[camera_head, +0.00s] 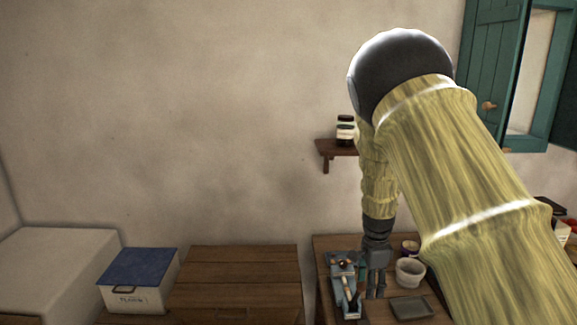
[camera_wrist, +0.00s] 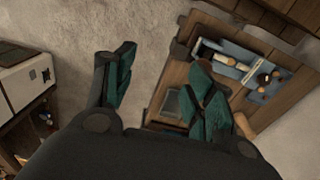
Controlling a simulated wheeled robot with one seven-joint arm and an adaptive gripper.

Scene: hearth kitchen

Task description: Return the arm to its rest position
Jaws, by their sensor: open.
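My gripper (camera_head: 376,284) hangs at the end of my raised, bent arm, over the right-hand wooden table (camera_head: 378,243) in the head view. The gripper looks close to a blue-grey tray (camera_head: 346,270) holding small items. The tray also shows in the wrist view (camera_wrist: 232,72), beyond the right finger. I cannot tell how high the fingertips are above the table.
A white pot (camera_head: 410,271) and a flat grey dish (camera_head: 411,307) stand right of my gripper. A wall shelf (camera_head: 336,148) with a jar (camera_head: 346,130) is close behind my arm. A blue-lidded box (camera_head: 138,280) stands left. A wooden surface (camera_head: 238,280) beside it is clear.

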